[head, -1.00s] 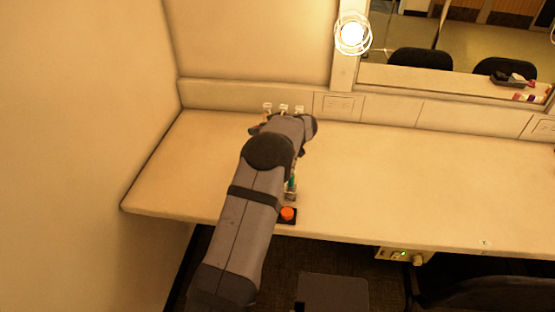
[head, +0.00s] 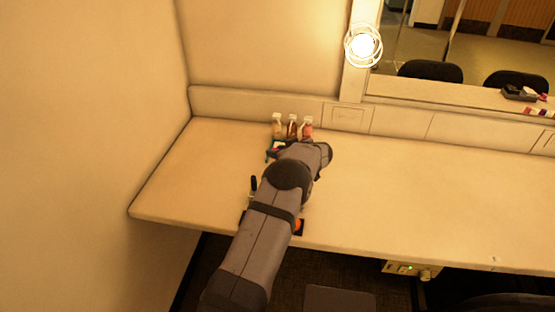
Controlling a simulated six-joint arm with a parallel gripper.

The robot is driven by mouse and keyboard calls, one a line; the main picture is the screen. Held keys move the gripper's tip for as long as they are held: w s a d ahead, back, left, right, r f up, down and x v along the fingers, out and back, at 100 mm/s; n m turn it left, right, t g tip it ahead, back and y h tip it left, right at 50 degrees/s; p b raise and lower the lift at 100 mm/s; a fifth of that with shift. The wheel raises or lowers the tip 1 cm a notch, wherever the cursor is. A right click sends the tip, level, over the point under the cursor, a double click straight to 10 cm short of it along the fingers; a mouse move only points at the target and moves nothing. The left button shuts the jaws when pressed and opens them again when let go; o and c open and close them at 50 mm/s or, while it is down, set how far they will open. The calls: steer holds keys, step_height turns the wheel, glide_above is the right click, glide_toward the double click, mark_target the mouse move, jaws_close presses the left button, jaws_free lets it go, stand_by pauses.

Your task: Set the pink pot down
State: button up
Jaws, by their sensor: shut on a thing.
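My arm reaches up from the bottom across the counter (head: 420,200), and its wrist end (head: 318,155) is over the counter, just in front of the small bottles. My gripper's fingers are hidden behind my own arm. I cannot make out the pink pot; it may be hidden behind my arm too. A small green item with pink and white on it (head: 276,150) shows just left of the wrist, partly covered.
Several small bottles (head: 292,129) stand by the back ledge. A dark tray (head: 299,233) with an orange item (head: 298,225) sits at the front edge, mostly behind my arm. A black upright item (head: 253,184) is left of my arm. The counter's right is clear.

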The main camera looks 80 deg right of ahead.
steer(key=shift+f, duration=1.85)
steer(key=shift+f, duration=0.1)
steer(key=shift+f, duration=0.1)
steer(key=o, duration=0.8)
steer(key=shift+o, duration=0.2)
steer(key=shift+r, duration=0.2)
steer(key=shift+s+a+r, duration=0.25)
steer(key=shift+s, duration=0.1)
steer(key=v, duration=1.1)
steer(key=shift+b, duration=0.3)
